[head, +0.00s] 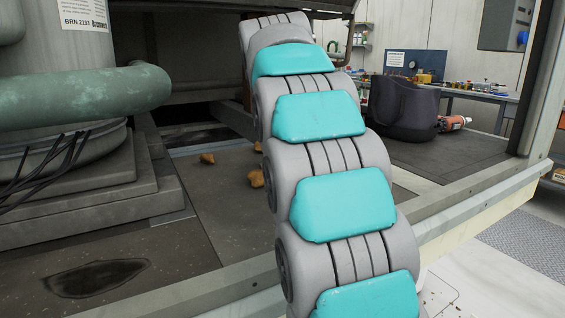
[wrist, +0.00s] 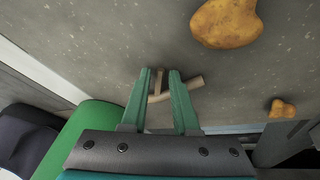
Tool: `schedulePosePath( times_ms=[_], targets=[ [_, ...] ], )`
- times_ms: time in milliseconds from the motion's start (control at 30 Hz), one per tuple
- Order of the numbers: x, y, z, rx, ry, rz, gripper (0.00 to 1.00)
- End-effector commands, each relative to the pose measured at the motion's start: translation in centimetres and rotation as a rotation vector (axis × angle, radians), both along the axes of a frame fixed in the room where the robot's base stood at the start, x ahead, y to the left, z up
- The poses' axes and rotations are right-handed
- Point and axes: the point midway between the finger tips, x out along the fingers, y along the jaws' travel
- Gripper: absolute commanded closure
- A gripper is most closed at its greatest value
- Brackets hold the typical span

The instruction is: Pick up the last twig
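The twig (wrist: 189,88) is a pale brown forked stick on the grey floor of the unit, seen in the wrist view. My gripper (wrist: 159,72) has two green fingers, spread apart, pointing at the twig. One prong shows in the gap between the fingers, and other parts stick out past the right finger and pass partly behind the fingers. I cannot tell whether the fingers touch it. In the head view my arm hides the gripper and the twig.
Brown potato-like lumps lie near the twig, one large (wrist: 225,22) and one smaller (wrist: 282,108); lumps also show in the head view (head: 207,158). A dark bag (head: 403,108) and an orange tool (head: 454,123) stand right of my arm. A green pipe (head: 85,97) is at left.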

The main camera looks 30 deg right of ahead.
Motion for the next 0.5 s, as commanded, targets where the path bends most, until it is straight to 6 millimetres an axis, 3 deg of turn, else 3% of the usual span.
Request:
schedulePosePath(
  times_ms=[100, 333, 500],
  targets=[
    [-0.01, 0.01, 0.06, 0.000, -0.001, 0.000, 0.73],
    [-0.02, 0.02, 0.06, 0.000, -0.001, 0.000, 0.98],
    [-0.02, 0.02, 0.06, 0.000, 0.000, 0.000, 1.00]
  ],
)
